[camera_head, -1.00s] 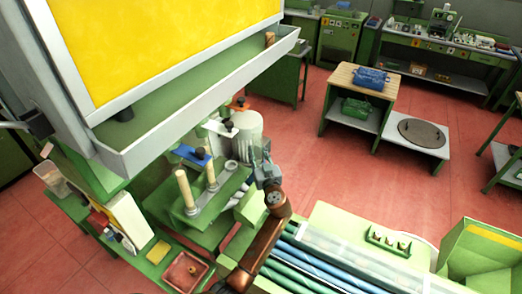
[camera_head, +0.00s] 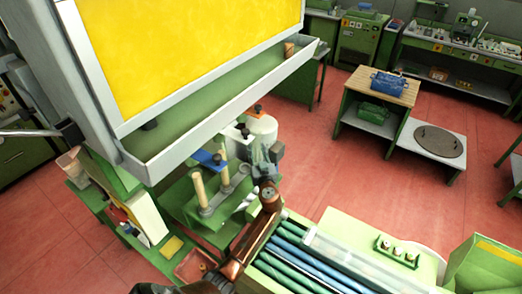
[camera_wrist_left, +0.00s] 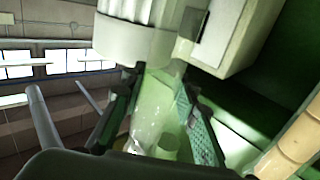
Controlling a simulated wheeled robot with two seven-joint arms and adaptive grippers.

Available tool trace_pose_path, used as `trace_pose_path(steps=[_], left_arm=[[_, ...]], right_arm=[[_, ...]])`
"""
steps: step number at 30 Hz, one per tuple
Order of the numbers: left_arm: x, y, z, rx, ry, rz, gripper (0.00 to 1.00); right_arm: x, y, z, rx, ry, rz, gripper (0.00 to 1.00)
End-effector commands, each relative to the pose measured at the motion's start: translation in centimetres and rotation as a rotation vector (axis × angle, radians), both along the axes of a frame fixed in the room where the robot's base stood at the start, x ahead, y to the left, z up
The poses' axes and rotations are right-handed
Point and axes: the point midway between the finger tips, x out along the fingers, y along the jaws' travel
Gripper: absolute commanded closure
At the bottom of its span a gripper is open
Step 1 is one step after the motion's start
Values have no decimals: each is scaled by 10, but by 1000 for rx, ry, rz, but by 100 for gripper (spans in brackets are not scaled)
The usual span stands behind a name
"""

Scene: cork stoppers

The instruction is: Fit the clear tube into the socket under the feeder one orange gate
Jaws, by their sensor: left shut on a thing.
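My left gripper (camera_head: 262,156) is just below a white ribbed canister (camera_head: 263,128), under the big yellow-fronted cabinet. In the left wrist view my left gripper (camera_wrist_left: 152,115) is shut on the clear tube (camera_wrist_left: 152,100), a see-through greenish cylinder between the two fingers. The tube's upper end lies close under a white round collar (camera_wrist_left: 132,42); I cannot tell whether it is in it or only beneath it. A blue gate (camera_head: 208,158) and a white gate (camera_head: 238,134), both with black knobs, sit left of the canister. My right gripper is out of view.
A green stand with two pale wooden posts (camera_head: 200,188) is left of my gripper. The cabinet's grey trough (camera_head: 215,115) overhangs behind. A rack of green and blue tubes (camera_head: 310,262) lies in front right. Red floor (camera_head: 330,175) is open to the right.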

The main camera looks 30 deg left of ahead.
Motion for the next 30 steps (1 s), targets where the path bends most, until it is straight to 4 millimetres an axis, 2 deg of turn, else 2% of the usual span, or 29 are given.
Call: trace_pose_path(steps=[4,15,24,30], left_arm=[[0,12,2,1,1,1,97],[3,40,-2,0,-1,2,97],[4,61,0,0,-3,2,97],[5,69,0,-1,-2,0,97]], right_arm=[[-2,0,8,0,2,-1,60],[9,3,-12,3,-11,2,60],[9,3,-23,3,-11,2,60],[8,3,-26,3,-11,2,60]])
